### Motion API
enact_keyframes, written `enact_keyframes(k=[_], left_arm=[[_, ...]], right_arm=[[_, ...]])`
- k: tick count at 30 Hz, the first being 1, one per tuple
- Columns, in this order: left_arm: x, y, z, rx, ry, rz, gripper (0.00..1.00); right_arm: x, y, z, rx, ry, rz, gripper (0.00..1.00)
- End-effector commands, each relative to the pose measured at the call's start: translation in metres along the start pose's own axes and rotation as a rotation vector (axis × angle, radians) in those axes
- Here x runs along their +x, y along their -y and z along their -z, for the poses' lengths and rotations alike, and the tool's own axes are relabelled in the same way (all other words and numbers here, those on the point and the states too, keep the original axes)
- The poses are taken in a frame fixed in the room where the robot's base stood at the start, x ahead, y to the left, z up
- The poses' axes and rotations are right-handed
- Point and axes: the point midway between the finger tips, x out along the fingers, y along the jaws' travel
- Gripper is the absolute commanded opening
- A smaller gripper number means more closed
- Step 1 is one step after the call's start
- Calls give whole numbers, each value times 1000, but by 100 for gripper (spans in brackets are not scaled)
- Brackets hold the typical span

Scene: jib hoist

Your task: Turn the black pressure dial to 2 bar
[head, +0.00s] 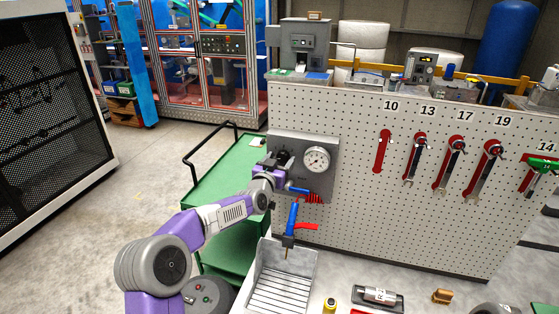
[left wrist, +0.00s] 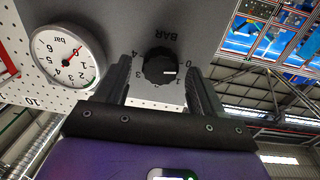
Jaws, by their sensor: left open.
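The black pressure dial (left wrist: 159,66) is on a grey panel (head: 322,181) fixed to a pegboard wall. In the left wrist view it sits between the two fingers of my left gripper (left wrist: 158,72), which are apart, with a gap on each side. The dial's white mark points right, close to the 0 of its BAR scale. In the head view my left gripper (head: 272,166) is at the panel's left part and hides much of the dial. A white round gauge (head: 316,159) is beside the dial; in the left wrist view the gauge (left wrist: 68,55) has its red needle near 0.
A green cart (head: 215,185) stands to the left.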

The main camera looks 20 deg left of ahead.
Motion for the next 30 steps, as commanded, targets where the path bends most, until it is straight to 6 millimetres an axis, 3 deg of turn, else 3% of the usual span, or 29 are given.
enact_keyframes(k=[6, 17, 30], left_arm=[[0, 0, 0, 0, 0, 0, 65], [0, 0, 0, 0, 0, 0, 12], [0, -1, 0, 114, 3, -1, 12]], right_arm=[[0, 0, 0, 0, 0, 0, 44], [0, 0, 0, 0, 0, 0, 44], [12, -4, 0, 0, 0, 0, 44]])
